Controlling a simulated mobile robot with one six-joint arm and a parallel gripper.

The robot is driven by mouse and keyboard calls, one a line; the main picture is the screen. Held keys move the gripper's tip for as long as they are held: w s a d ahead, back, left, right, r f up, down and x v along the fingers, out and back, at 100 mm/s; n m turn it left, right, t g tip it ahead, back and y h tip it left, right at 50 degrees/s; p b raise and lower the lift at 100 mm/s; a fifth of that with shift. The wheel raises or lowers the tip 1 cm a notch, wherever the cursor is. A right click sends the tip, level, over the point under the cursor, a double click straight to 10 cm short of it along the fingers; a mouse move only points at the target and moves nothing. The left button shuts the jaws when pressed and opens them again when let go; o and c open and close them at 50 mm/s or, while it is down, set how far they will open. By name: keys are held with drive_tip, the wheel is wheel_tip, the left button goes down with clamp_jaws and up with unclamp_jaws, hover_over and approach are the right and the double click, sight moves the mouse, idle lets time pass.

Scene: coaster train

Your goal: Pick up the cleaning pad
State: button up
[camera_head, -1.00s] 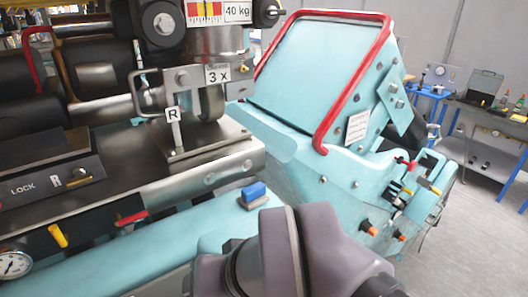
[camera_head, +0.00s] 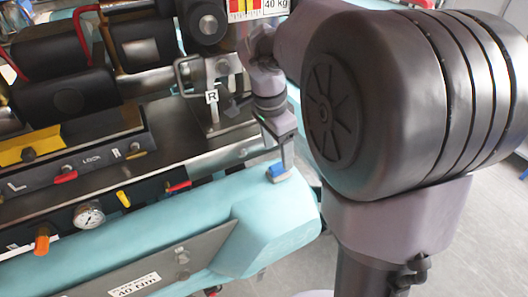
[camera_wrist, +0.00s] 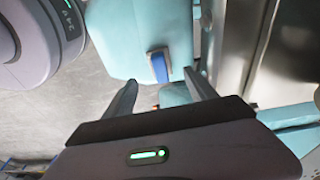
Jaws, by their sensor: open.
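The cleaning pad is a small block with a blue body and a grey layer (camera_head: 278,171). It lies on the rounded turquoise beam (camera_head: 200,215), near its right end. It also shows in the wrist view (camera_wrist: 159,67), between and a little beyond my fingertips. My gripper (camera_head: 285,160) points down at the pad from above. In the wrist view my gripper (camera_wrist: 160,80) is open, with one finger to each side of the pad in the picture. I cannot tell whether a finger touches it.
The dark train chassis (camera_head: 90,150), with coloured levers and a pressure gauge (camera_head: 89,215), runs behind the beam. Grey floor is open at the right. My arm hides much of the right side.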

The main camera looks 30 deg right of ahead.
sight(279, 165)
drive_tip(key=f, duration=0.4)
drive_tip(key=d+f, duration=0.1)
drive_tip(key=f, duration=0.1)
drive_tip(key=shift+w+f, duration=0.1)
drive_tip(key=shift+f, duration=0.15)
clamp_jaws()
